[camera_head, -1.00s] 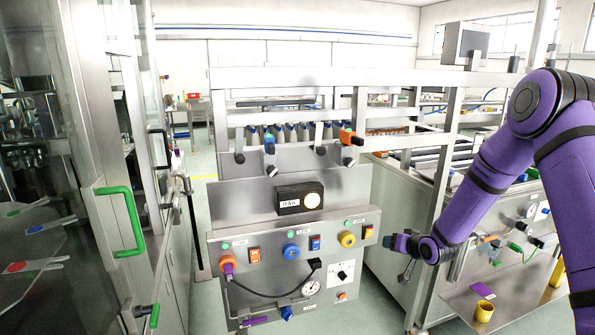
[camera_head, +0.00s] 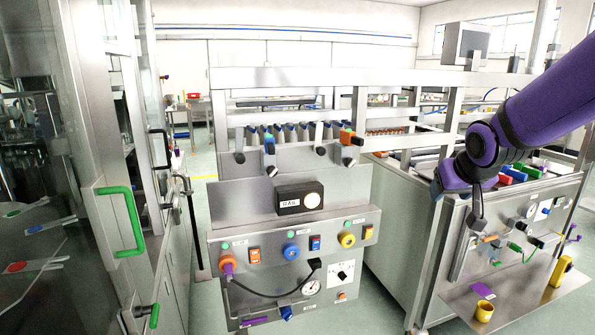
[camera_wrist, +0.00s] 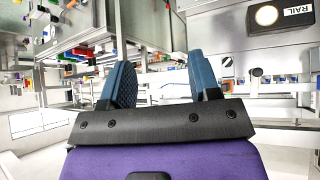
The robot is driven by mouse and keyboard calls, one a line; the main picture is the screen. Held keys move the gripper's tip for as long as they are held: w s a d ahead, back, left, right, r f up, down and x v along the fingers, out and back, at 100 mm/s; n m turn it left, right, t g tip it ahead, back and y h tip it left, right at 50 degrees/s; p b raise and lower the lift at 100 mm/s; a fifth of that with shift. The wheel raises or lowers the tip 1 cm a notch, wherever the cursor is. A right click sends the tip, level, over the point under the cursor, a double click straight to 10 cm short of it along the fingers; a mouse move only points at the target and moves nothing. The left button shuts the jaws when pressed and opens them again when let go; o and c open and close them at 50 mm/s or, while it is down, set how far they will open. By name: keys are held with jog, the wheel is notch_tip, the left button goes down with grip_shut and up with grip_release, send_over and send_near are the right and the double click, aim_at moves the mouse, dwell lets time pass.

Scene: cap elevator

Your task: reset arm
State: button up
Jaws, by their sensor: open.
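My purple arm comes in from the upper right of the head view. My gripper (camera_head: 478,224) hangs pointing down in front of the right-hand metal cabinet, apart from it. In the wrist view my gripper (camera_wrist: 165,82) shows two blue-grey fingers spread wide with nothing between them. The control panel (camera_head: 262,270) stands left of my gripper, with coloured knobs, rocker switches, a gauge and a black cable. A black box with a pale round button (camera_head: 290,199) sits above it; it also shows rotated in the wrist view (camera_wrist: 285,14).
A metal shelf (camera_head: 519,304) with a yellow cup (camera_head: 484,311) lies below my gripper at the right. A glass-doored cabinet with a green handle (camera_head: 122,222) stands at the left. A metal frame rail (camera_head: 330,77) crosses behind the panel. Floor shows between the cabinets.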

jog(key=s+a+r+g, duration=0.1)
jog(key=s+r, duration=0.2)
jog(key=s, duration=1)
jog(key=s+a+r+g, duration=0.1)
jog(key=s+r, duration=0.1)
jog(key=s, duration=1.1)
jog(key=shift+s+r+g+y, duration=0.4)
